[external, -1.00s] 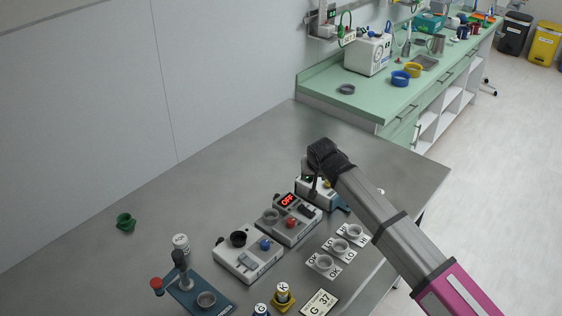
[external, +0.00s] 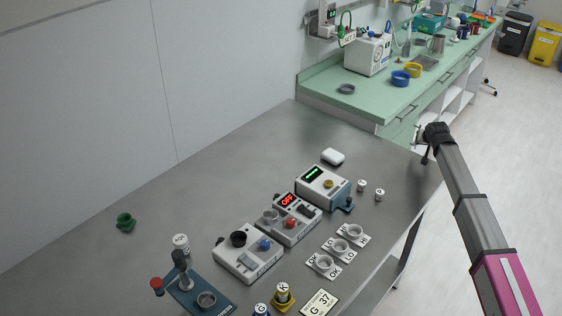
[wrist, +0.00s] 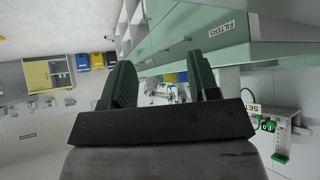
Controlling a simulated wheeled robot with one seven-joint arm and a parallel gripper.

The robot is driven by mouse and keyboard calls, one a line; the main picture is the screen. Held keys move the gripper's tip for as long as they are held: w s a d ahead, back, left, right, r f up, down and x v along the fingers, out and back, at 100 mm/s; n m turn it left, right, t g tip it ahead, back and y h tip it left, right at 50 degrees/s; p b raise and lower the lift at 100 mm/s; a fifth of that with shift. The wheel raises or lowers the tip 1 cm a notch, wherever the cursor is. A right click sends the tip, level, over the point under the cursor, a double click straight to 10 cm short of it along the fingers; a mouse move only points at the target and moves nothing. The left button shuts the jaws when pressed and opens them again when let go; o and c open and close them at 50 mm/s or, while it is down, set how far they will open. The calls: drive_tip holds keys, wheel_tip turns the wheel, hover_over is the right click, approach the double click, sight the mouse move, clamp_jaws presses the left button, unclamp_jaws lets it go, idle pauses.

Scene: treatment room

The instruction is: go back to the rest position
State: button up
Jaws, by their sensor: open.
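My gripper (external: 428,150) is at the right end of the grey metal table (external: 330,130), raised near its right edge, with my arm reaching in from the lower right. In the wrist view my gripper (wrist: 160,88) shows two dark green fingers spread apart with nothing between them. The wrist camera looks out across the room, past the green cabinets. No table object touches the gripper.
Several devices stand on the table, among them one with a green display (external: 323,187) and one with a red OFF display (external: 290,218). Small labelled cups (external: 341,246) sit in front. A green counter (external: 370,100) stands behind. Left of the table is a wall.

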drive_tip(key=s+d+f+m+h, duration=0.1)
drive_tip(key=d+f, duration=0.2)
drive_tip(key=d, duration=1)
drive_tip(key=d+f+h, duration=0.1)
drive_tip(key=d+f, duration=0.2)
drive_tip(key=d, duration=0.9)
drive_tip(key=s+a+f+n+g+y, duration=0.1)
drive_tip(key=s+a+f+g, duration=0.1)
drive_tip(key=s+a+f, duration=0.8)
drive_tip(key=s+a+f+n+g+y, duration=0.1)
drive_tip(key=s+a+f, duration=0.6)
drive_tip(key=s, duration=0.4)
drive_tip(key=s+a+f+g, duration=0.2)
drive_tip(key=s+a, duration=0.3)
drive_tip(key=s, duration=0.4)
drive_tip(key=s+a+f+n+g+y, duration=0.1)
drive_tip(key=s+a+f, duration=0.2)
drive_tip(key=s+a, duration=0.3)
drive_tip(key=s+a+f+g, duration=0.2)
drive_tip(key=s+a, duration=0.3)
drive_tip(key=s, duration=0.9)
drive_tip(key=shift+s+a+f+n+g+y, duration=0.2)
drive_tip(key=shift+a+f+n+g+y, duration=0.15)
drive_tip(key=shift+f, duration=0.2)
drive_tip(key=shift+d, duration=0.1)
